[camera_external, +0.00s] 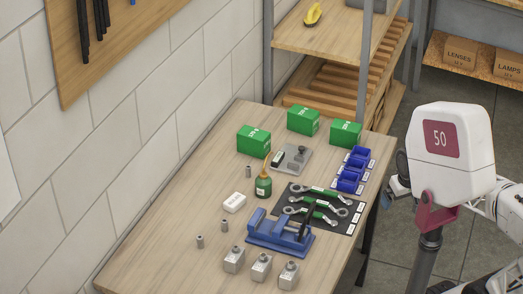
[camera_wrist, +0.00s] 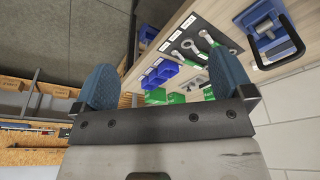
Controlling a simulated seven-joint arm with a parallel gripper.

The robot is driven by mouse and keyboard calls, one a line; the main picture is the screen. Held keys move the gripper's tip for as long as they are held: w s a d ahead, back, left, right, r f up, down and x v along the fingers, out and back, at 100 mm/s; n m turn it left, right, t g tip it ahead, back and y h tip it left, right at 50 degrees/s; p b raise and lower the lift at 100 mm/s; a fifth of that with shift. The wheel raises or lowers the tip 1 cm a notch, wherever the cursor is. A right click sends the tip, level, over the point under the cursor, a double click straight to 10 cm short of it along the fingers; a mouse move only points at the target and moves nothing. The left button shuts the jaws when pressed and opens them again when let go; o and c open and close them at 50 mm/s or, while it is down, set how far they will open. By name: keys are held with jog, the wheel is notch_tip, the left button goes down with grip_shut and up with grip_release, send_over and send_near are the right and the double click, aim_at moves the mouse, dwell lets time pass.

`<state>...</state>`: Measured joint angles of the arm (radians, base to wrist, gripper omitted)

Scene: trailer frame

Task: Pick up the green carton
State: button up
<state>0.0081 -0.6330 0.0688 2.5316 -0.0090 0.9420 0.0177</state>
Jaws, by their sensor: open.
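Three green cartons with white labels stand at the far end of the workbench: a left one (camera_external: 254,140), a middle one (camera_external: 303,121) and a right one (camera_external: 346,133). I cannot tell which one is meant. In the wrist view, green shapes (camera_wrist: 155,97) show small beyond the blue bins and look like the cartons, partly hidden by my gripper. My gripper (camera_wrist: 166,84) is open, with two blue fingers wide apart and nothing between them. In the external view it is off the bench's right side, mostly hidden by my arm, well away from the cartons.
Blue bins (camera_external: 353,172) stand in a row before the right carton. A grey fixture (camera_external: 290,159), green bottle (camera_external: 263,186), wrenches on a dark mat (camera_external: 322,216) and blue vise (camera_external: 278,234) crowd the bench (camera_external: 160,240). A wooden shelf unit (camera_external: 330,42) rises behind.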

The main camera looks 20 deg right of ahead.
aim_at(263, 136)
jog(key=w+a+m+t+y, duration=0.1)
jog(key=w+a+m+y, duration=0.25)
jog(key=w, duration=0.75)
jog(key=w+a+f+m+y, duration=0.15)
jog(key=w+a+m, duration=0.35)
jog(key=w, duration=0.7)
jog(key=w+a+r+m+t+y, duration=0.1)
jog(key=w+a+m+y, duration=0.35)
jog(key=w, duration=0.65)
jog(key=w+f+m+t, duration=0.2)
jog(key=w+f+m, duration=0.2)
jog(key=w, duration=0.4)
jog(key=w+a+f+m+t, duration=0.1)
jog(key=w+f+m, duration=0.4)
jog(key=w, duration=0.4)
jog(key=w+f+m+t, duration=0.2)
jog(key=w+f+m, duration=0.3)
jog(key=w, duration=0.4)
jog(key=shift+w+a+f+m+t, duration=0.15)
jog(key=shift+f+m+t, duration=0.1)
jog(key=shift+m+t, duration=0.05)
jog(key=shift+h, duration=0.35)
jog(key=shift+x, duration=1.3)
jog(key=shift+w+f, duration=0.1)
jog(key=shift+f, duration=0.05)
